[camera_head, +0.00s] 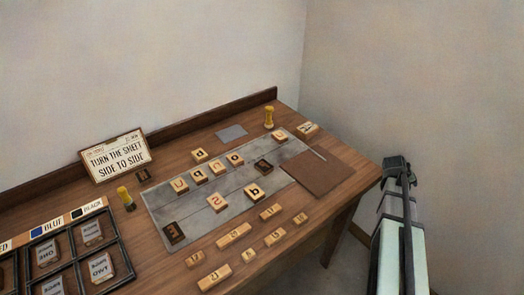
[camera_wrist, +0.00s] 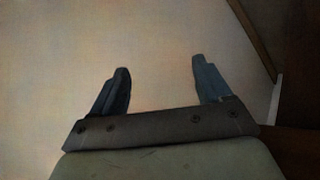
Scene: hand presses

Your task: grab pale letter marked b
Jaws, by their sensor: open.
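Several pale wooden letter blocks lie on a grey sheet (camera_head: 228,209) on the table. One pale block (camera_head: 254,193) near the sheet's front edge carries a bold mark like a b or a q. Another pale block (camera_head: 197,176) in the row behind has a similar round-and-stem mark; I cannot tell for sure which is the b. My gripper (camera_wrist: 161,64) is open and empty in the wrist view, over a plain pale surface with no block in sight. In the head view my arm stands right of the table, apart from the blocks.
Dark letter blocks (camera_head: 172,233) lie among the pale ones. Loose pale blocks (camera_head: 233,235) lie in front of the sheet. A raised ledge (camera_head: 200,122) runs along the back.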

